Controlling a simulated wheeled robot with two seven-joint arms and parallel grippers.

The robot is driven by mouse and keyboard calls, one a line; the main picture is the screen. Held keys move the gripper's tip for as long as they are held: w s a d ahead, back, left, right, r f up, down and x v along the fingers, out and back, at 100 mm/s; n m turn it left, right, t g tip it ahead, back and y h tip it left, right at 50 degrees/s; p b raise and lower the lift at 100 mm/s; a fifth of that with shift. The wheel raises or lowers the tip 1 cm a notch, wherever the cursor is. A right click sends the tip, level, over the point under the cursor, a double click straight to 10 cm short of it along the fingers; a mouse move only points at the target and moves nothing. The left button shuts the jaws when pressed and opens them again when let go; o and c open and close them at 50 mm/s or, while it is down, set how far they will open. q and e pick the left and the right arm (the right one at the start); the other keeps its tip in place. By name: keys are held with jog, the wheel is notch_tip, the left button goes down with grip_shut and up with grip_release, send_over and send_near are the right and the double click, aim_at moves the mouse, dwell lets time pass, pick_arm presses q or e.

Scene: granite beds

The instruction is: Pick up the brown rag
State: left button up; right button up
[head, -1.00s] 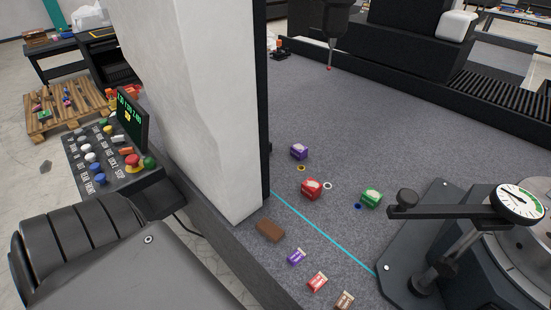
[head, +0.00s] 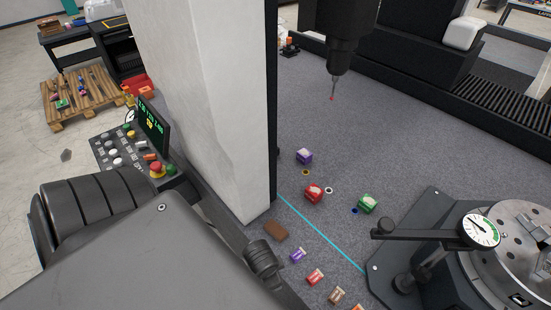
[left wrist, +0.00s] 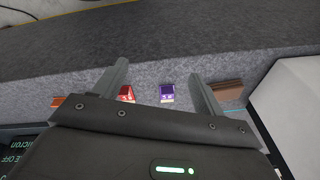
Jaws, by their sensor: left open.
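The brown rag (head: 276,230) is a small folded block on the grey granite bed, near its front edge and by the foot of the white column. It also shows in the left wrist view (left wrist: 228,90), just right of the right-hand finger. My left gripper (left wrist: 158,68) is open and empty in the wrist view, with its fingers apart over the bed. A purple packet (left wrist: 167,92) and a red packet (left wrist: 127,93) show between the fingers. In the head view a dark arm part shows just below the rag; the fingertips are not clear there. My right gripper is not in view.
Several small packets, including a purple one (head: 298,256) and a red one (head: 315,277), lie in a row right of the rag. The white column (head: 205,110) rises behind it. A dial gauge (head: 480,230) stands at right. A probe (head: 332,88) hangs above the bed.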

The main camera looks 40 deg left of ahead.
pick_arm(q)
jog(key=w+a+r+m+g+y+p, duration=0.1)
jog(key=w+a+r+m+y, duration=0.15)
jog(key=w+m, duration=0.45)
jog(key=m+g+y+p, duration=0.1)
jog(key=m+y, duration=0.1)
jog(key=m, duration=0.4)
send_near(274, 227)
jog(key=x, duration=0.3)
jog(key=shift+w+a+f, duration=0.1)
jog(key=shift+w+a, duration=0.1)
jog(key=shift+a, duration=0.2)
jog(key=shift+x, duration=2.7)
jog(key=shift+s+d, duration=0.1)
jog(key=shift+d, duration=0.1)
jog(key=shift+f, duration=0.25)
jog(key=shift+c, duration=0.3)
jog(key=c, duration=1)
